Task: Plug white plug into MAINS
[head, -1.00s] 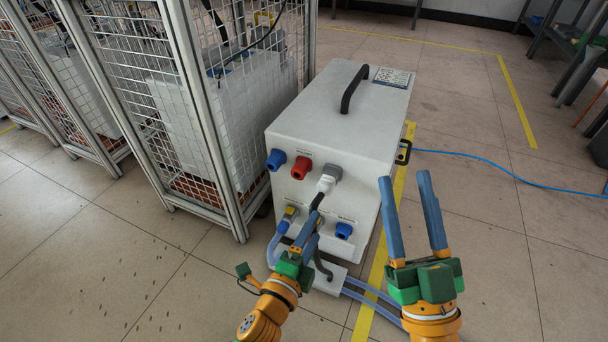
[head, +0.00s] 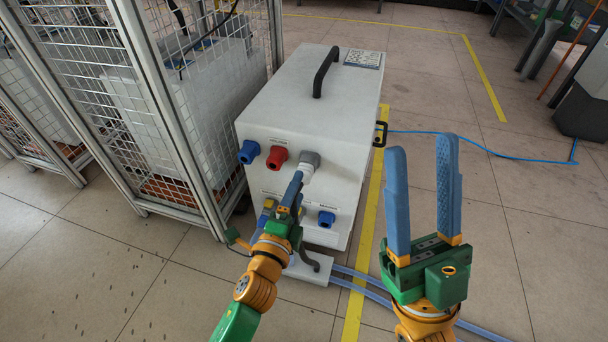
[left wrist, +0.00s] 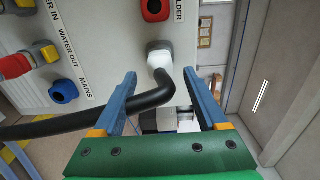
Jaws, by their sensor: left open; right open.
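The white plug (head: 306,174) sits at the grey socket (head: 311,159) on the front of the white box, right of a red connector. In the left wrist view the white plug (left wrist: 159,61) faces me, and a black cable (left wrist: 150,100) bends away from it. I cannot tell how deep the plug is seated. My left gripper (left wrist: 160,77) is open, with its fingers on either side of the cable just short of the plug. In the head view this gripper (head: 296,176) hides part of the cable. A MAINS label (left wrist: 86,89) lies beside a blue connector (left wrist: 63,91). My right gripper (head: 422,145) is open and empty, right of the box.
The white box (head: 300,110) has a black top handle (head: 325,70). Blue (head: 248,152) and red (head: 277,157) connectors stick out at its upper left. A wire cage (head: 190,130) stands close on the left. A blue cable (head: 500,155) crosses the floor at right.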

